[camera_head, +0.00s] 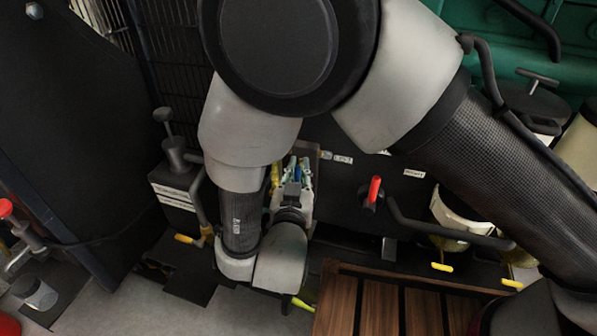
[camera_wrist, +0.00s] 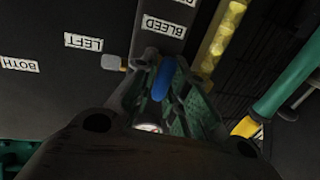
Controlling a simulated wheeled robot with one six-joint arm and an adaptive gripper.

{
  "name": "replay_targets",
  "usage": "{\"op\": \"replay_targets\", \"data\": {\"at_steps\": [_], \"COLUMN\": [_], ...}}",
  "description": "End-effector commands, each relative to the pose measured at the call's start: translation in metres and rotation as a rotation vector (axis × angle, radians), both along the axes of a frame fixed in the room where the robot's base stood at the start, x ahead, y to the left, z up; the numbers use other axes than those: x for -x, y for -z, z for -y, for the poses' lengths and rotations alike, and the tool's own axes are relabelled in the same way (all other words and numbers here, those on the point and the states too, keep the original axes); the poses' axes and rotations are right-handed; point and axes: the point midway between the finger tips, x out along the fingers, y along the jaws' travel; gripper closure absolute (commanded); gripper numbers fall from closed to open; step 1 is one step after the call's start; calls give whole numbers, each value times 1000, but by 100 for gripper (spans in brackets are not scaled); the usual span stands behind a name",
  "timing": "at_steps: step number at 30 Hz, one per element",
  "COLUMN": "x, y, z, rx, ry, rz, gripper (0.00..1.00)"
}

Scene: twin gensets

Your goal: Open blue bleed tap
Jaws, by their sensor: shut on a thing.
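The blue bleed tap (camera_wrist: 163,79) shows in the wrist view as a blue handle below a white label reading BLEED (camera_wrist: 163,27). My gripper (camera_wrist: 165,85) reaches up to it, with a finger on each side, and is shut on the blue handle. In the head view the blue tap (camera_head: 298,174) shows as a small blue spot between the fingers of my gripper (camera_head: 292,172), in front of the dark panel. My wrist hides much of the tap's surroundings there. How far the handle is turned cannot be told.
A yellow sight tube (camera_wrist: 222,38) stands close to the right of the tap in the wrist view. A red handle (camera_head: 374,189) sticks out of the panel to the right. Yellow levers (camera_head: 442,267) and a slatted wooden bench (camera_head: 375,306) lie lower right.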

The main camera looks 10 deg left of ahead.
Motion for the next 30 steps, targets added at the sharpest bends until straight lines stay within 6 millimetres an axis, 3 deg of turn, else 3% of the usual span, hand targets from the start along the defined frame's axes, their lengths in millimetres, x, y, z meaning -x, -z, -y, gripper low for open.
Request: {"op": "replay_targets", "data": {"at_steps": [18,30], "x": [0,1], "y": [-1,0], "z": [-6,-7], "rx": [374,465], "ry": [-8,-11], "rz": [-29,-37], "gripper": [100,100]}}
